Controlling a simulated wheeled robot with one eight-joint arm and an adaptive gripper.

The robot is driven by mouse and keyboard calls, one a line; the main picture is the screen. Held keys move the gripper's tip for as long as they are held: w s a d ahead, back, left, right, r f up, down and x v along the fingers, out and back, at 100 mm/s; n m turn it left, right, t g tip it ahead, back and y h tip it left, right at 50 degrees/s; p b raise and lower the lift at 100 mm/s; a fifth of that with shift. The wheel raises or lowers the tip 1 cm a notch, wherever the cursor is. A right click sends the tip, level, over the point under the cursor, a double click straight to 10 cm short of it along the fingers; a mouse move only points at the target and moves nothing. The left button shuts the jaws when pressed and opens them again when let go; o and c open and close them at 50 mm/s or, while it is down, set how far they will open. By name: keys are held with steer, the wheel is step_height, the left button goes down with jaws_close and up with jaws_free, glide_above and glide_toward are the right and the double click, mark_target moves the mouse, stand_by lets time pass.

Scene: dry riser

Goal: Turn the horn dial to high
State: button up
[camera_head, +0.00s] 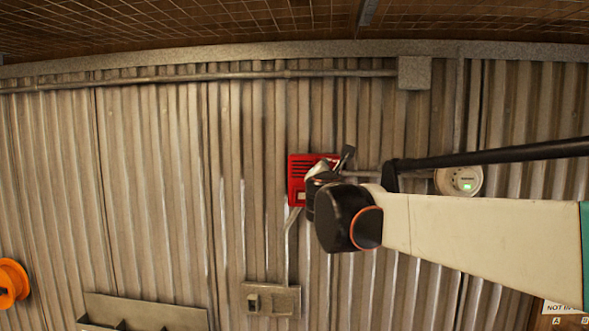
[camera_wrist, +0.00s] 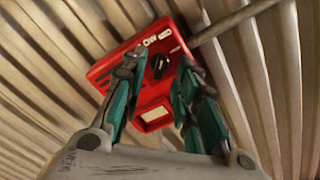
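The red horn box (camera_head: 299,183) is on the corrugated wall in the head view, partly hidden behind my gripper (camera_head: 331,168). In the wrist view the horn box (camera_wrist: 113,66) sits tilted, with a black dial (camera_wrist: 159,66) on its face. White lettering ending in "OW" (camera_wrist: 157,38) shows above the dial. A pale mark shows on the dial, but its exact setting is too small to tell. My gripper (camera_wrist: 159,68) is open, with one finger on each side of the dial. I cannot tell whether either fingertip touches it.
A pale label (camera_wrist: 155,115) is low on the box. A conduit (camera_wrist: 235,20) runs off its side. A round white device with a green light (camera_head: 460,180) is on the wall to the right. A switch plate (camera_head: 271,299) is below, and an orange reel (camera_head: 11,283) at far left.

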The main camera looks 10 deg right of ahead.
steer(key=x, duration=0.3)
steer(key=shift+s, duration=0.1)
jaws_close()
steer(key=shift+m, duration=0.3)
steer(key=shift+s+f+m+b, duration=0.1)
steer(key=shift+m+b, duration=0.5)
steer(key=shift+m, duration=1.45)
steer(key=shift+s+f+m+b, duration=0.1)
steer(key=shift+m+b, duration=0.5)
steer(key=shift+m, duration=1.45)
